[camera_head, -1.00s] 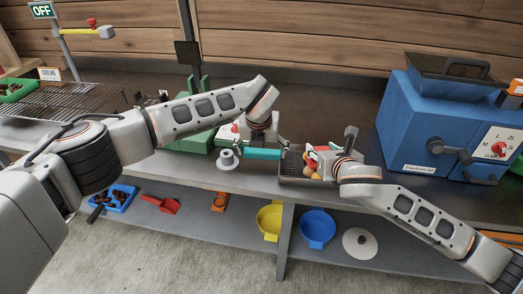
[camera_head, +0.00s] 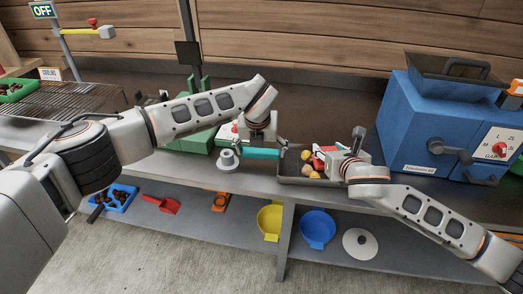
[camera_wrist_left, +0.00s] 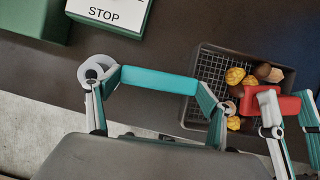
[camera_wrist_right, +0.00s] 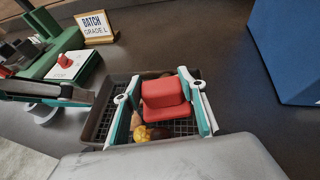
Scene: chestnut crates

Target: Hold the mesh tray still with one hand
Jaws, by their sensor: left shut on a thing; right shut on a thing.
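The mesh tray (camera_head: 312,181) is a dark, shallow tray on the counter; its mesh floor and raised rim (camera_wrist_left: 192,105) show in the left wrist view. Yellow and brown chestnuts (camera_head: 309,170) lie in it. My left gripper (camera_head: 262,153) is shut on a teal bar (camera_wrist_left: 160,80), left of the tray. Its right finger is close to the tray's left rim; I cannot tell whether they touch. My right gripper (camera_wrist_right: 165,105) is shut on a red block-like thing (camera_wrist_right: 165,93) over the tray.
A white round piece (camera_head: 228,160) stands left of the teal bar. A green machine with a STOP label (camera_wrist_left: 104,14) is behind it. A blue machine (camera_head: 425,115) stands at the right. Bowls and scoops lie on the lower shelf (camera_head: 240,240).

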